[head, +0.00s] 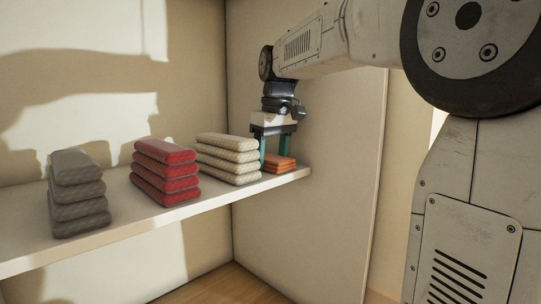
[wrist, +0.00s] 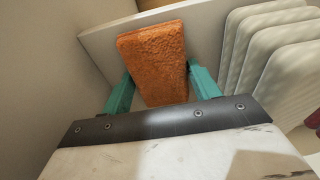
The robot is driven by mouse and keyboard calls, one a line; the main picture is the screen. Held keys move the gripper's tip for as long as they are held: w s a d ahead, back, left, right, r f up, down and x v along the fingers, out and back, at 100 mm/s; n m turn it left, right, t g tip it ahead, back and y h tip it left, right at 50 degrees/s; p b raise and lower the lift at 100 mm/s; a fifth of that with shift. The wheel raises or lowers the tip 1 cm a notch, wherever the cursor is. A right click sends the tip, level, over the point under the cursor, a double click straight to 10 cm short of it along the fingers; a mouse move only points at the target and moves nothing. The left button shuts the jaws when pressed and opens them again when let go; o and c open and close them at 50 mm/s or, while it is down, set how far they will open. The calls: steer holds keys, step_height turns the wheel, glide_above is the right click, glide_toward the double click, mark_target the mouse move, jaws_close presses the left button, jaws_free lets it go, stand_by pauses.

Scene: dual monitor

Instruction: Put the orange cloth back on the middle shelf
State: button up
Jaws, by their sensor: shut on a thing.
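The orange cloth (head: 281,164) is at the right end of the shelf, beside the cream stack.
A cream cloth stack (head: 229,158) stands close to the left of the gripper. A red stack (head: 166,172) and a grey stack (head: 78,193) stand further left. The cabinet side panel (head: 330,150) is close on the right. Bare shelf lies between the stacks.

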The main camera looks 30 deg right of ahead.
mark_target(276, 158)
steer(key=o, duration=1)
steer(key=shift+f, duration=0.1)
steer(key=r, duration=0.4)
steer(key=s+r, duration=0.1)
steer(key=r, duration=0.7)
steer(key=shift+s+d+r, duration=0.1)
steer(key=shift+s+d, duration=0.05)
steer(key=shift+s, duration=0.1)
steer(key=s+a+f, duration=0.3)
steer(key=s+f, duration=0.5)
steer(key=f, duration=0.1)
steer(key=s+a+f+m, duration=0.1)
steer(key=s+a+f, duration=0.3)
steer(key=s+f, duration=0.4)
steer(key=s+a+f+m, duration=0.1)
steer(key=s+a+f, duration=0.3)
steer(key=s+f, duration=0.4)
steer(key=shift+a+f, duration=0.15)
steer(key=shift+f, duration=0.65)
steer(key=shift+a+f, duration=0.1)
steer(key=shift+f, duration=0.65)
